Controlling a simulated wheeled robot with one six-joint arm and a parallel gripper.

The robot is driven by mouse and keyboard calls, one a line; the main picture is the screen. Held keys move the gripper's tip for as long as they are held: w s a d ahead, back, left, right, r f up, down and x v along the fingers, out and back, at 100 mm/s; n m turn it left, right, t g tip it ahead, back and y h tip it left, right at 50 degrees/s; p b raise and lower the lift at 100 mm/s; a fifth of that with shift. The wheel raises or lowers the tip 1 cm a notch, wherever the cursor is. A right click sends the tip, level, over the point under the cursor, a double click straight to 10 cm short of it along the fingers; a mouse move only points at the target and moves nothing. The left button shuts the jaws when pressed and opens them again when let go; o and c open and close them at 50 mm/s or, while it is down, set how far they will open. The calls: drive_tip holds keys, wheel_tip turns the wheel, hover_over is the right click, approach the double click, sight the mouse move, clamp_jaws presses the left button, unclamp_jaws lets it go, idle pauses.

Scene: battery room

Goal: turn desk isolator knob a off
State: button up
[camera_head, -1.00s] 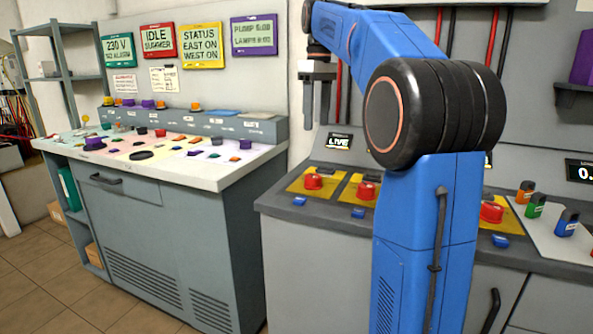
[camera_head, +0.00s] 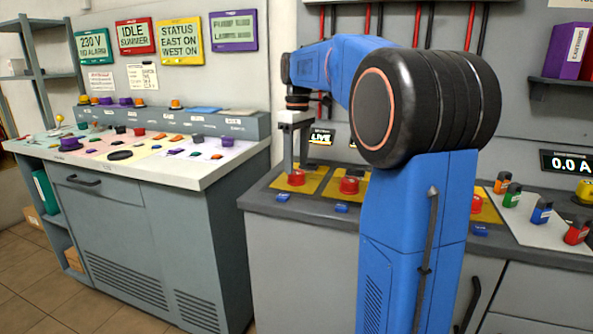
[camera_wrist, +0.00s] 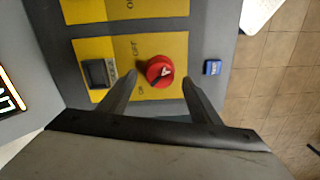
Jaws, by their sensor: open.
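The leftmost red isolator knob (camera_head: 297,178) sits on a yellow plate (camera_head: 271,184) on the grey desk. My gripper (camera_head: 298,164) is open, fingers pointing down above this knob. In the wrist view the open fingers of my gripper (camera_wrist: 160,78) lie on either side of the knob, and I see no contact. A dark switch-like block (camera_wrist: 99,73) is on the same plate. A letter naming the knob is not legible.
Small blue tags (camera_head: 283,198) lie along the desk's front edge. A lit display (camera_head: 320,138) stands behind. A separate control console (camera_head: 190,177) is at left.

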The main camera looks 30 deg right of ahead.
sight(296, 171)
drive_tip(key=shift+f, duration=1.7)
drive_tip(key=shift+c, duration=0.6)
drive_tip(key=c, duration=0.9)
